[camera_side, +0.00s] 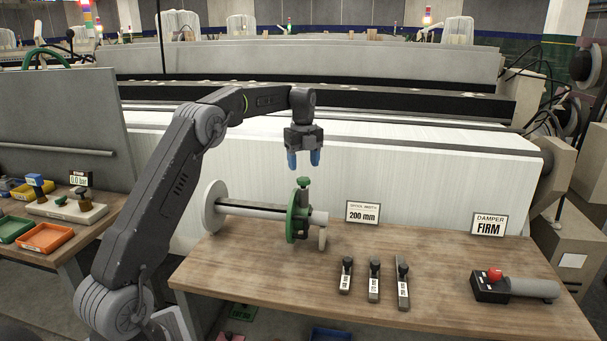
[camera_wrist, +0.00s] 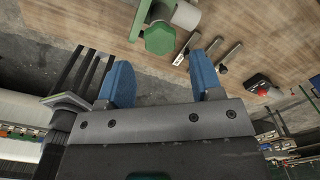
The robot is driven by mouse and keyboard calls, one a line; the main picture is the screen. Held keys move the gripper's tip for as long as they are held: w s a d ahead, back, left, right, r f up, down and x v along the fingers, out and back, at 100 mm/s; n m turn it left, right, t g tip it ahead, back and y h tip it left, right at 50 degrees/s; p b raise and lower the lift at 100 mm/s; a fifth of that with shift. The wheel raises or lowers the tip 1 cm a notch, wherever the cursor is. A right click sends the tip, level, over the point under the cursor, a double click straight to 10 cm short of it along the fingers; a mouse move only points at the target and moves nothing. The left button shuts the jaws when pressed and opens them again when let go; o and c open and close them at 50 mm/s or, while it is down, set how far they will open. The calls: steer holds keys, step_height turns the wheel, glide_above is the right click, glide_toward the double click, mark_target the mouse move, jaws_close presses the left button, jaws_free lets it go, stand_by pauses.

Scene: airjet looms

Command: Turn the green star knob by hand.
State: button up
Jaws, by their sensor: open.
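The green star knob (camera_side: 303,182) stands on top of the green disc (camera_side: 297,222), which sits around a horizontal bar on the wooden table. In the wrist view the knob (camera_wrist: 160,40) shows as a lobed green shape at the top, a little left of the middle. My gripper (camera_side: 304,163) hangs above the knob, pointing down, with its two blue fingers apart and nothing between them. The gap between the fingers also shows in the wrist view (camera_wrist: 165,75). The fingertips are close above the knob in the side view; I cannot tell whether they touch it.
A white end disc (camera_side: 215,206) is on the bar's left. A "200 mm" sign (camera_side: 362,212) stands behind. Several labelled gauges (camera_side: 374,280) lie to the right, then a damper with a red knob (camera_side: 495,275) and a "FIRM" sign (camera_side: 488,225). The table's front middle is clear.

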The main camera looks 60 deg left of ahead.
mark_target(303, 179)
steer(key=shift+f, duration=2.2)
steer(key=c, duration=0.7)
